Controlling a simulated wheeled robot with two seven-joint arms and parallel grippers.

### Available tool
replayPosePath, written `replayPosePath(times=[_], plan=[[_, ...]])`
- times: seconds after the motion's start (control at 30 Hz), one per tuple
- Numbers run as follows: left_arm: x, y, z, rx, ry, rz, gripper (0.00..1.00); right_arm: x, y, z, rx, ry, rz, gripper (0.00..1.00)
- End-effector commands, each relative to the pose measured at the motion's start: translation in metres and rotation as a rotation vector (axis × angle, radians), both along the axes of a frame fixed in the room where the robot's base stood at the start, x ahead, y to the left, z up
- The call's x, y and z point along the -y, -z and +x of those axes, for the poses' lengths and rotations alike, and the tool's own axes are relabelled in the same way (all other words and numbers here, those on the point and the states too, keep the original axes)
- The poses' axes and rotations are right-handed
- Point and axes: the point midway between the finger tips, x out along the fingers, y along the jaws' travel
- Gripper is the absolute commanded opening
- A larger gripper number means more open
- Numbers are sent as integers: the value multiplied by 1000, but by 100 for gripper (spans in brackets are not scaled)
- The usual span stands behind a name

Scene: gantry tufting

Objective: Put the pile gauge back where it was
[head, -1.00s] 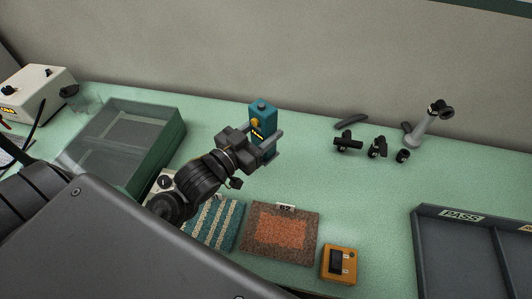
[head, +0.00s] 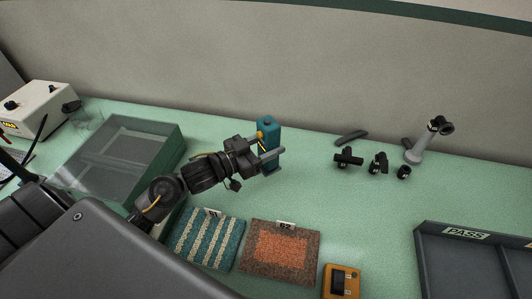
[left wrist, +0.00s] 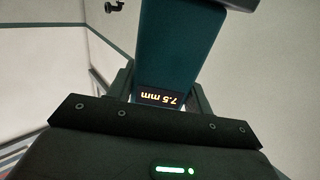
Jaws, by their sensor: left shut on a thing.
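The pile gauge is a tall teal block (head: 268,130) with a yellow part on its left side. My left gripper (head: 270,156) is shut on its lower part, one finger on each side, and holds it roughly upright near the back of the bench. I cannot tell whether its foot touches the bench. In the left wrist view the gauge (left wrist: 176,50) stands between the fingers, and its display reads 7.5 mm, upside down in the picture. My right gripper is not in view.
A clear-lidded bin (head: 128,150) stands left of my arm. A striped blue sample (head: 209,240) and an orange-brown sample (head: 281,252) lie in front, beside an orange device (head: 341,281). Small black parts (head: 348,158) and a grey stand (head: 418,152) are right. A PASS tray (head: 470,262) sits front right.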

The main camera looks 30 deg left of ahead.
Motion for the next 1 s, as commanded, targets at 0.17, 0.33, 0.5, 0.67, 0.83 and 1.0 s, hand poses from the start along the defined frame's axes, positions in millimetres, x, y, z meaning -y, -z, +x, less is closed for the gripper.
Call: replayPosePath(times=[0.17, 0.33, 0.5, 0.67, 0.83, 1.0], plan=[[-13, 32, 22, -4, -1, -3, 10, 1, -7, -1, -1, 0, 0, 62], [-20, 46, 32, 0, 1, -2, 10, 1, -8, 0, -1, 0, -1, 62], [-21, 50, 33, 1, 1, -2, 10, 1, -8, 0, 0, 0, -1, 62], [-24, 64, 37, -6, -1, -4, 10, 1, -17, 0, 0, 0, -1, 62], [-24, 83, 37, 0, -1, -2, 10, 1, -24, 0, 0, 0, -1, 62], [-24, 86, 37, 2, 0, 0, 10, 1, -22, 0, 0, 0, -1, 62]])
